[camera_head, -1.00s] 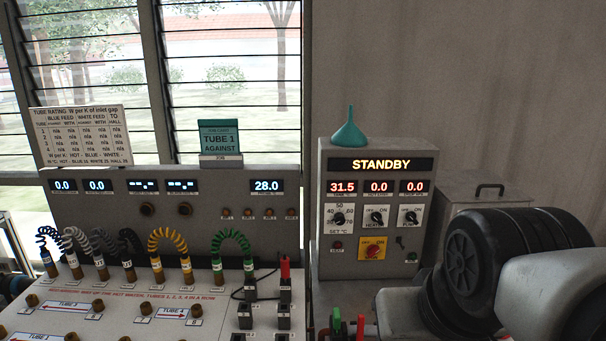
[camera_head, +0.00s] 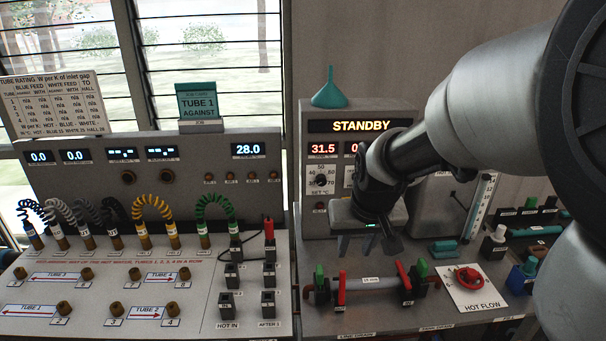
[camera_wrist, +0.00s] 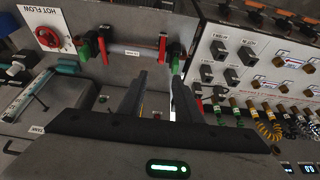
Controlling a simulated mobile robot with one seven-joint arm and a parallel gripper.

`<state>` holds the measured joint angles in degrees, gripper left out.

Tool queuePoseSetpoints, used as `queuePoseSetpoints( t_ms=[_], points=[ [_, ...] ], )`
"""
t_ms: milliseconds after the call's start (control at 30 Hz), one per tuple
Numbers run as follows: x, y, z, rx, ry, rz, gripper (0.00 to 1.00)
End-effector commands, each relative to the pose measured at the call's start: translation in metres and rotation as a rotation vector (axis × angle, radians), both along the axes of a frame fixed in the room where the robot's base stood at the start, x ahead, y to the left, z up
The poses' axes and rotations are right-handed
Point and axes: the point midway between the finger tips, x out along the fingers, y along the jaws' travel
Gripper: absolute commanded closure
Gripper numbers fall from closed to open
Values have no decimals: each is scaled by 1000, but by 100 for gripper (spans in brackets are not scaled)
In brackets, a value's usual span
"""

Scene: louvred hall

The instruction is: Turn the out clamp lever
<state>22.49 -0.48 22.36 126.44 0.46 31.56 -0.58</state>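A short pale tube (camera_head: 372,283) lies across the bench between two clamp fittings. A red lever (camera_head: 342,288) stands upright at its left end beside a green part (camera_head: 320,277). A second red lever (camera_head: 403,276) leans at its right end beside another green part (camera_head: 422,268). The end labels are too small to read, so I cannot tell which lever is the out clamp. My gripper (camera_head: 356,246) is open and empty, above and behind the tube in the head view. In the wrist view the fingers (camera_wrist: 158,98) are apart, with the tube (camera_wrist: 130,50) beyond them.
A hot flow plate with a red knob (camera_head: 468,277) lies right of the fittings. A sloped panel with coiled hoses (camera_head: 160,237) fills the left. The standby cabinet (camera_head: 318,220) stands behind my gripper. A tall gauge (camera_head: 481,207) and small coloured valves (camera_head: 497,235) stand at the right.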

Motion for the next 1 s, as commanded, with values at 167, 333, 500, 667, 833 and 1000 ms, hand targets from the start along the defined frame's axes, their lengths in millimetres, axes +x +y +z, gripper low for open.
queuePoseSetpoints(
  t_ms=[167,333,500,667,833,1000],
  points=[
    [10,1,-39,1,2,-1,69],
    [25,0,-73,2,1,-1,69],
    [39,0,-106,2,0,-1,69],
    [50,0,-133,1,0,-2,69],
    [59,0,-150,1,-1,-2,69],
    [63,0,-157,1,-1,-2,69]
  ],
)
